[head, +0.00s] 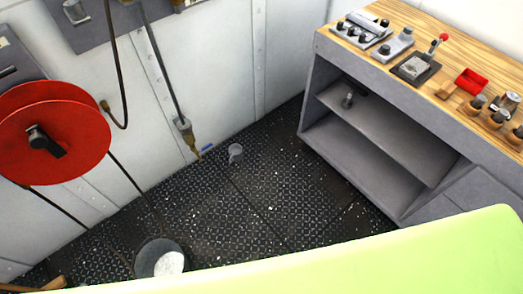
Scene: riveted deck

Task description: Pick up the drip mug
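A small grey mug (236,153) stands on the dark riveted deck near the foot of the white wall, just right of a hanging hose end. It looks upright; nothing shows in contact with it from this view. Neither of my grippers is in the head view.
A bucket (152,258) with white contents stands at the lower left. A red reel (52,134) and hoses hang on the left wall. A wood-topped bench (446,92) with shelves stands right. A large pale green surface (400,254) blocks the foreground. The mid deck is clear.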

